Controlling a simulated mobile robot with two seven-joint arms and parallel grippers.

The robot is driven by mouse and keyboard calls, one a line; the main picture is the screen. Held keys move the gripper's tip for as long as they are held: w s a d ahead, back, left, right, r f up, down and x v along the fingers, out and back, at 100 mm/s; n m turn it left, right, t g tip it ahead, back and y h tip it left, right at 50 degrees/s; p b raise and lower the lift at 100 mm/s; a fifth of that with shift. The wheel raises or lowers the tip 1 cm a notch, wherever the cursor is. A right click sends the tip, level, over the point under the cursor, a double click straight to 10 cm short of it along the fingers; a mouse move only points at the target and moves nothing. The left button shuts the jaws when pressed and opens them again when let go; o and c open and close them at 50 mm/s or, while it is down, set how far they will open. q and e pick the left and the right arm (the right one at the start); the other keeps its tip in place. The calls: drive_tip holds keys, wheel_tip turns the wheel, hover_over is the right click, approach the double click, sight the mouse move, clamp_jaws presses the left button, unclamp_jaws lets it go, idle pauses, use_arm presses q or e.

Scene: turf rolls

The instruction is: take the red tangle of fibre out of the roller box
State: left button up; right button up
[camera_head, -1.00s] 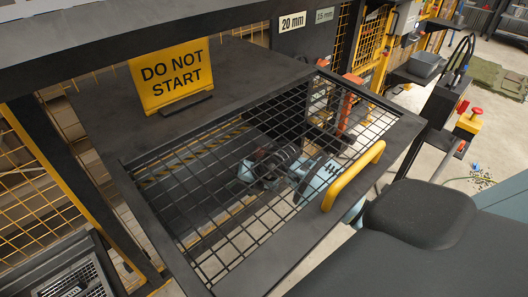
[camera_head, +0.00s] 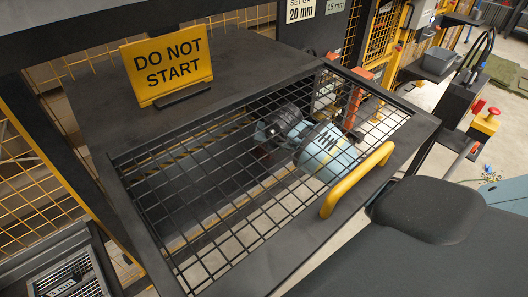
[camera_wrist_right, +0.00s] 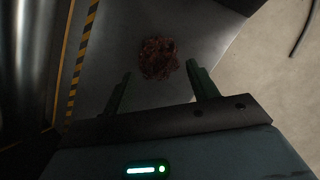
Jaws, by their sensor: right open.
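The red tangle of fibre (camera_wrist_right: 158,58) is a dark reddish clump on a grey surface in the right wrist view. My right gripper (camera_wrist_right: 156,72) is open, its two fingers pointing toward the tangle. The tangle shows between and just beyond the fingertips, with nothing held. In the head view parts of my right arm (camera_head: 328,152) show through the wire mesh of the roller box (camera_head: 232,175); the fingers and the tangle cannot be made out there. My left gripper is in neither view.
A yellow handle (camera_head: 357,179) is on the mesh cover's front edge. A yellow DO NOT START sign (camera_head: 167,65) stands on the box top. A yellow-black striped edge (camera_wrist_right: 82,62) and a dark shiny cylinder-like surface (camera_wrist_right: 28,70) lie left of the gripper.

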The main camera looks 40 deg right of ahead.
drive_tip(key=shift+x, duration=2.55)
drive_tip(key=shift+w+a, duration=0.1)
drive_tip(key=c, duration=0.8)
drive_tip(key=shift+r, duration=0.2)
drive_tip(key=shift+r, duration=0.6)
drive_tip(key=shift+a+r, duration=0.25)
drive_tip(key=shift+r, duration=0.85)
drive_tip(key=s+a, duration=0.3)
drive_tip(key=s+a+r, duration=0.1)
drive_tip(key=s+a, duration=0.7)
drive_tip(key=shift+r+b, duration=0.15)
drive_tip(key=shift+b, duration=0.15)
